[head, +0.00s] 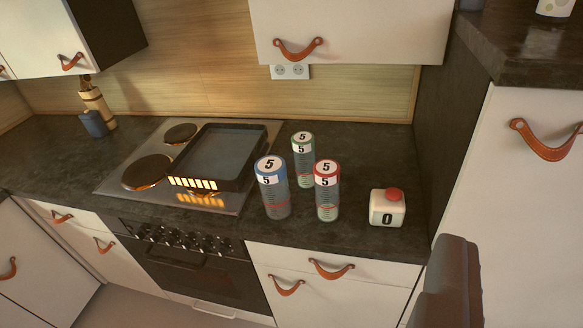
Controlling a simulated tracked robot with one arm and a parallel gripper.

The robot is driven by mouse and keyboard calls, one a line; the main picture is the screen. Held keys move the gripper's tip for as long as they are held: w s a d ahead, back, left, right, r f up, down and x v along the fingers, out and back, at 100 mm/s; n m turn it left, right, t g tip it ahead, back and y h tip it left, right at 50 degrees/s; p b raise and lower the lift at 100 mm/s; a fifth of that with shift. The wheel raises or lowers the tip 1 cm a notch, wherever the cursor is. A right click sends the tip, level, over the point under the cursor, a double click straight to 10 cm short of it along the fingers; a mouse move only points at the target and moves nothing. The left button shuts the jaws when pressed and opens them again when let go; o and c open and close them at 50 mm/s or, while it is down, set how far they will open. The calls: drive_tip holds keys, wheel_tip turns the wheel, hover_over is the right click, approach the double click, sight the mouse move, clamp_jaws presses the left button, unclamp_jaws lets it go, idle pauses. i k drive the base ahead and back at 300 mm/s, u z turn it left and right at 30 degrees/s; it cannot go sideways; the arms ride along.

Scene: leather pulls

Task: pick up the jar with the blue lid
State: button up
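The jar with the blue lid (273,190) stands upright on the dark countertop, right of the stove. It is clear, with a "5" on its lid and label and a red line low on its side. A jar with a red lid (327,190) stands close to its right, and a jar with a green lid (303,158) stands behind them. My gripper (447,283) shows only as a dark part at the lower right, in front of the counter and apart from the jars. Its fingertips cannot be made out.
A black pan (220,155) sits on the hob (115,180) left of the jars, above glowing orange light. A white box with a red button (387,207) stands to their right. A blue cup (94,123) is far left. Cabinets hang above.

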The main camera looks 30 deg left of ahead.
sight(271, 171)
drive_tip(key=z, duration=0.1)
drive_tip(key=i, duration=0.85)
drive_tip(key=u, duration=1.1)
